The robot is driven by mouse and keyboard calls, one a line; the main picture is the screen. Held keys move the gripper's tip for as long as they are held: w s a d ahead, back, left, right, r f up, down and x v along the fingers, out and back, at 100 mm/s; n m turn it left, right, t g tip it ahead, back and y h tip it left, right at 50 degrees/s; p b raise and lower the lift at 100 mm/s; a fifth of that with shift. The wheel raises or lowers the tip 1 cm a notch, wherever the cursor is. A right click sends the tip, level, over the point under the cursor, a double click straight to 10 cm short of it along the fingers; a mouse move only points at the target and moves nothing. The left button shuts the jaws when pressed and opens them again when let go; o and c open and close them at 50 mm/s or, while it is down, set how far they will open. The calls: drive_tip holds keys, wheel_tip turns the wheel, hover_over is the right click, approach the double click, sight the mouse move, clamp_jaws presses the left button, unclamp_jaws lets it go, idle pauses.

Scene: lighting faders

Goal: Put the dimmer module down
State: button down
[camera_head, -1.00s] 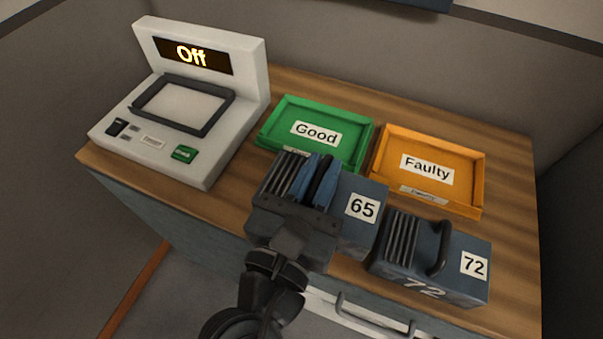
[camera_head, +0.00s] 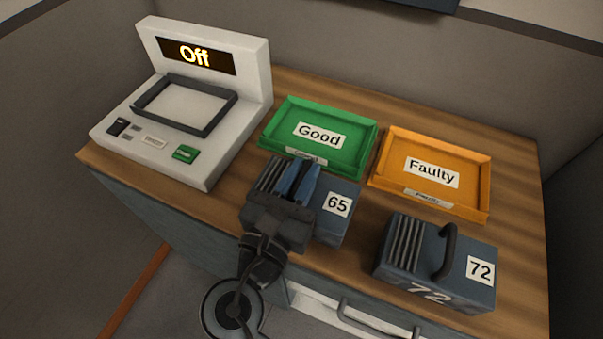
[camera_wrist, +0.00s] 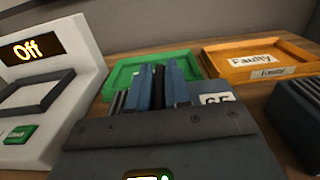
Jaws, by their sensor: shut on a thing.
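The dimmer module labelled 65 (camera_head: 337,206) is a dark blue block with black fins and a handle. It is at the front of the worktop, just in front of the green Good tray (camera_head: 281,150). My gripper (camera_head: 299,181) is shut on its handle from the front. In the wrist view module 65 (camera_wrist: 216,97) shows behind my gripper (camera_wrist: 160,90), its label partly covered. I cannot tell whether its underside touches the wood. A second module, 72 (camera_head: 425,285), stands to the right at the front edge.
The orange Faulty tray (camera_head: 483,190) is right of the green one; both look empty. A white tester (camera_head: 255,80) reading "Off", with an empty dark-framed bay (camera_head: 231,104), stands at the left. Bare wood (camera_head: 365,228) lies between the modules.

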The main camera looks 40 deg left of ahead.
drive_tip(key=c, duration=1.4)
unclamp_jaws()
drive_tip(key=shift+f, duration=0.1)
drive_tip(key=o, duration=0.3)
